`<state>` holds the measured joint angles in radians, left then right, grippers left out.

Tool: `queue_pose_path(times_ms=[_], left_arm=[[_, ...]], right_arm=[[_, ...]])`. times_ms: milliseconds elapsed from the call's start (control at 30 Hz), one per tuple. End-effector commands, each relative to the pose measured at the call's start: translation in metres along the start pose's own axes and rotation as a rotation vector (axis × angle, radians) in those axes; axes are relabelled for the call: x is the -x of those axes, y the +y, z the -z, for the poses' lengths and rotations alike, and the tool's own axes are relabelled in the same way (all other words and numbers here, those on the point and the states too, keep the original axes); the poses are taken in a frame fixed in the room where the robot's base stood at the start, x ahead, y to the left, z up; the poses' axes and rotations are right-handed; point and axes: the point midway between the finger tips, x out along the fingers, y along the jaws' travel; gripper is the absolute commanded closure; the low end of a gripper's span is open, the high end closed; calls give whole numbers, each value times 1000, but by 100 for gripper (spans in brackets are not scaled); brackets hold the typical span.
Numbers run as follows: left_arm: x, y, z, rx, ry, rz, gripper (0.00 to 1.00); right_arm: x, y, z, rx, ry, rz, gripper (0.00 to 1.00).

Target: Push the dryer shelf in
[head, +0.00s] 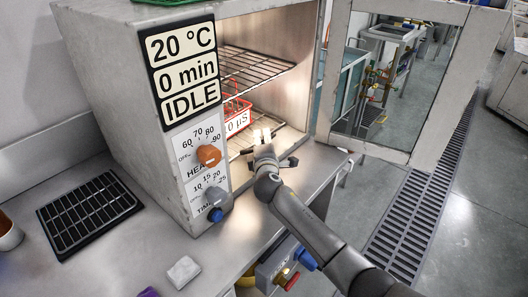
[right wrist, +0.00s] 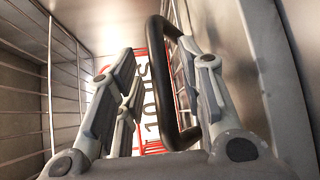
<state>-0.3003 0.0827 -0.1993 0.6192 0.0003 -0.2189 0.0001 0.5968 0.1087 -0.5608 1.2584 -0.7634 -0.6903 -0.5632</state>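The dryer (head: 120,75) stands on the bench with its door (head: 335,80) swung open to the right. Inside are an upper wire shelf (head: 255,70) and a lower shelf (head: 238,146), the latter partly hidden by my right gripper. My right gripper (head: 262,138) is at the dryer's mouth, low down in front of the lower shelf. In the right wrist view its fingers (right wrist: 165,85) are apart, with a black loop handle (right wrist: 160,95) between them. A gap shows beside the left finger. My left gripper is out of view.
A red basket (head: 236,108) labelled "10 µS" sits inside behind my gripper. The front panel has an orange knob (head: 208,156) and a blue button (head: 215,215). A black grid tray (head: 90,212) and a white block (head: 183,271) lie on the bench.

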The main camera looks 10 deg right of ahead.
Motion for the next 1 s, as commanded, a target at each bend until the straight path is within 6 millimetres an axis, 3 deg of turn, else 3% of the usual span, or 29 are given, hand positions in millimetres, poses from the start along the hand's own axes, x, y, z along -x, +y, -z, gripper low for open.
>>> queue_pose_path(times_ms=[700,1000], left_arm=[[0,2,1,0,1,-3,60],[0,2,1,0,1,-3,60]], right_arm=[[102,-1,1,1,3,1,65],[114,0,1,1,3,0,65]])
